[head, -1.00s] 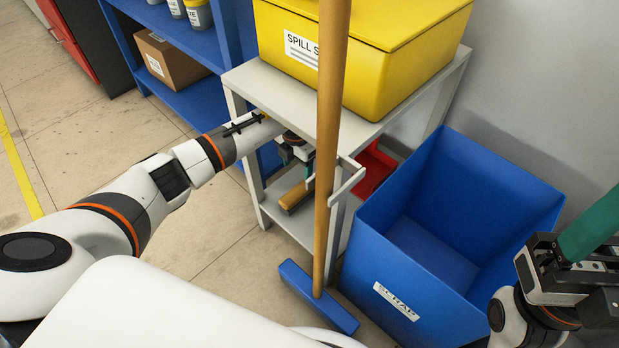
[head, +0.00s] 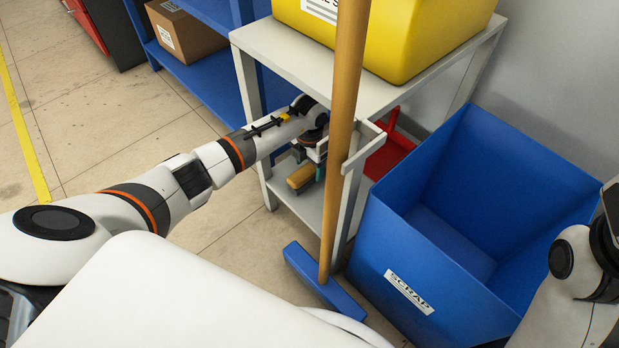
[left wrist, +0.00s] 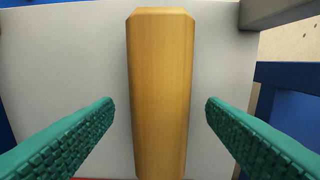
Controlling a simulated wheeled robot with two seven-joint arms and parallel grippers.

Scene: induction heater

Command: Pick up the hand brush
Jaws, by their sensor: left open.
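The hand brush shows as a yellow-brown wooden block (head: 301,176) on the lower shelf of the grey stand in the head view. In the left wrist view its wooden top (left wrist: 160,90) runs from top to bottom through the middle. My left gripper (left wrist: 160,112) is open, with one green ridged finger on each side of the brush and a visible gap on both sides. In the head view the left gripper (head: 312,165) is at the brush, under the stand's top, partly hidden by its own wrist. My right arm shows at the right edge; its fingers are out of view.
The grey stand (head: 262,38) carries a yellow bin (head: 430,40) on top. A long-handled broom (head: 345,110) stands upright before it. A blue scrap bin (head: 400,250) is to the right, with a red dustpan (head: 390,150) behind the broom. Blue shelving (head: 205,85) is at left.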

